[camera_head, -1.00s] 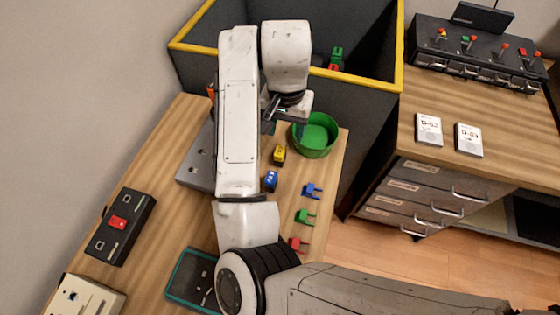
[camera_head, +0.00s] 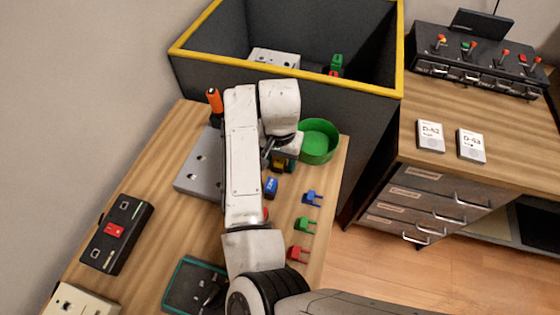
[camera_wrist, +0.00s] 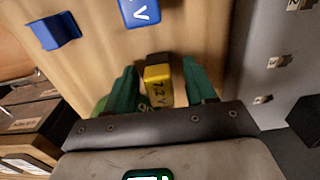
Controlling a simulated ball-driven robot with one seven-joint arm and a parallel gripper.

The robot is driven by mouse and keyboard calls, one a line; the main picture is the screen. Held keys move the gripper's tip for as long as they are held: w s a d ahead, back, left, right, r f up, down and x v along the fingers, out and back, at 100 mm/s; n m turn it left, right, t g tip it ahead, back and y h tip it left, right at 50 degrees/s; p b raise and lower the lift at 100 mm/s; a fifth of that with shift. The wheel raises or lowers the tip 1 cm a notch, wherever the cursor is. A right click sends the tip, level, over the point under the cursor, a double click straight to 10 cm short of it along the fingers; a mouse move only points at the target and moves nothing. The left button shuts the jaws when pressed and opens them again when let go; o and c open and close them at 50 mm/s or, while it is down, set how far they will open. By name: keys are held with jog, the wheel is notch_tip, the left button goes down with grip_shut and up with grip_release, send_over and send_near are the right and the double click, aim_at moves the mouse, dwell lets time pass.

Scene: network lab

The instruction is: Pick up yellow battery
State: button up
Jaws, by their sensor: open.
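The yellow battery (camera_wrist: 158,84), marked 72V, stands on the wooden table between the two fingers of my gripper (camera_wrist: 161,90) in the wrist view. My gripper is open, with a green finger on each side of the battery and a gap visible beside it. In the head view, my gripper (camera_head: 281,158) is low over the table beside the green bowl. It mostly hides the yellow battery (camera_head: 276,168) there.
A blue battery (camera_head: 271,187) stands close to the yellow one. Blue (camera_head: 312,198), green (camera_head: 305,224) and red (camera_head: 298,253) plugs lie to the right. A green bowl (camera_head: 319,142), a grey plate (camera_head: 200,168) and a large yellow-rimmed bin (camera_head: 300,75) surround the spot.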

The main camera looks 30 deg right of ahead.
jog(key=shift+f, duration=0.2)
jog(key=shift+c, duration=0.4)
grip_shut()
jog(key=shift+r, duration=0.1)
